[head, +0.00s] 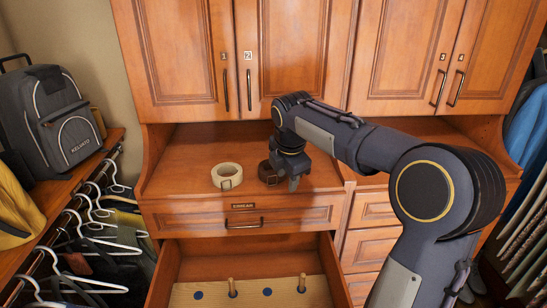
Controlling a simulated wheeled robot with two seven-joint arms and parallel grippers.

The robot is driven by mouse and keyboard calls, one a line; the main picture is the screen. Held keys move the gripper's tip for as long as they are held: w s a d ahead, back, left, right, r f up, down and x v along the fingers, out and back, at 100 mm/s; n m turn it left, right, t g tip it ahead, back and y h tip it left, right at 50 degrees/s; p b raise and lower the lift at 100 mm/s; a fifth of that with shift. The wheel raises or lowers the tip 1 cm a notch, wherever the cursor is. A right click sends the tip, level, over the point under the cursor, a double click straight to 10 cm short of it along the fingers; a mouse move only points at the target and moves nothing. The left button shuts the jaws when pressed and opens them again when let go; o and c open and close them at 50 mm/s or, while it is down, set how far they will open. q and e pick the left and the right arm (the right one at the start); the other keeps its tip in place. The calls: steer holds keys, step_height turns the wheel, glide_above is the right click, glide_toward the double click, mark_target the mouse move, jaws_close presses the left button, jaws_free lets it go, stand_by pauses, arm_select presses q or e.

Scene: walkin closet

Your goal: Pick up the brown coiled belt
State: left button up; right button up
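The brown coiled belt (265,174) sits on the wooden counter in the middle of the head view, just right of a cream coiled belt (227,176). My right gripper (292,184) points down at the belt's right side and hides part of it. I cannot tell whether the fingers touch the belt or are open or shut. My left gripper is not in view.
Below the counter (190,150), a drawer (255,290) stands open, with a pegged wooden insert inside. Closed cabinet doors (240,60) are above. A grey backpack (55,120) is on the left shelf above hangers. The counter left of the belts is clear.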

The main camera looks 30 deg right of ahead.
mark_target(272, 178)
steer(key=w+d+r+n+g+h+p, duration=0.1)
steer(key=w+d+r+n+h+p, duration=0.15)
steer(key=w+n, duration=0.45)
steer(key=shift+m, duration=0.4)
steer(key=x, duration=0.5)
steer(key=w+p+x, duration=0.1)
steer(key=x, duration=0.2)
steer(key=shift+w+d+f, duration=0.1)
steer(key=shift+d+f, duration=0.05)
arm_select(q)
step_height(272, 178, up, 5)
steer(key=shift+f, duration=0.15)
arm_select(e)
jaws_close()
